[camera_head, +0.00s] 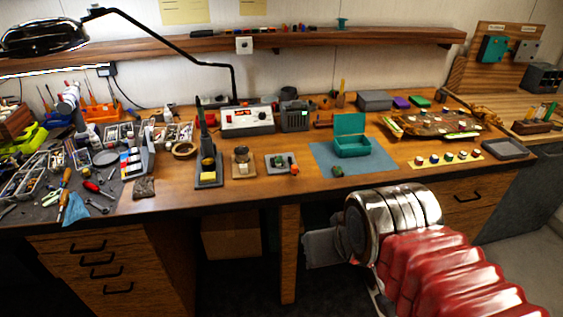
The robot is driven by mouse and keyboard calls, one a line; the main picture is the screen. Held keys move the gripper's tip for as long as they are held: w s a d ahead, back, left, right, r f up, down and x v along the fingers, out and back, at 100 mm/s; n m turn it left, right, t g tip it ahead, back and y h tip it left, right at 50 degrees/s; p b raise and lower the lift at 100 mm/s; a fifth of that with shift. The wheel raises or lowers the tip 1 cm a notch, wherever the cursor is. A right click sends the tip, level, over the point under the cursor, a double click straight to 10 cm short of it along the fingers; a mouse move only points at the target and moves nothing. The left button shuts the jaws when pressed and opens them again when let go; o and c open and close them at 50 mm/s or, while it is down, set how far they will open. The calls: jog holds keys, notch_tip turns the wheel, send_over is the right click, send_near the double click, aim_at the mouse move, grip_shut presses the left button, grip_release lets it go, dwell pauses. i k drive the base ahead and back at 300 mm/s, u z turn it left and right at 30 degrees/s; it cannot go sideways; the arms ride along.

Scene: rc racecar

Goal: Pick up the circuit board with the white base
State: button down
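No board can be told for sure as the circuit board with the white base. A small pale grey base (273,167) on the middle of the bench carries a green part and an orange part; it may be a board, but it is too small to tell. My gripper (318,248) is a grey end on my red ribbed arm, in front of the bench and apart from everything on it. Its fingertips are not distinct, so its opening does not show.
The wooden bench (310,198) has a blue mat (322,152) with an open teal box (352,143). A soldering stand (208,172) and power supply (247,121) stand left of it. Tools crowd the left end. A black lamp (45,38) hangs above.

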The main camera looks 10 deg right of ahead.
aim_at(279, 160)
jog(key=u, duration=0.05)
jog(key=i, duration=1)
jog(key=u, duration=2.15)
jog(key=k, duration=0.55)
jog(key=u, duration=0.05)
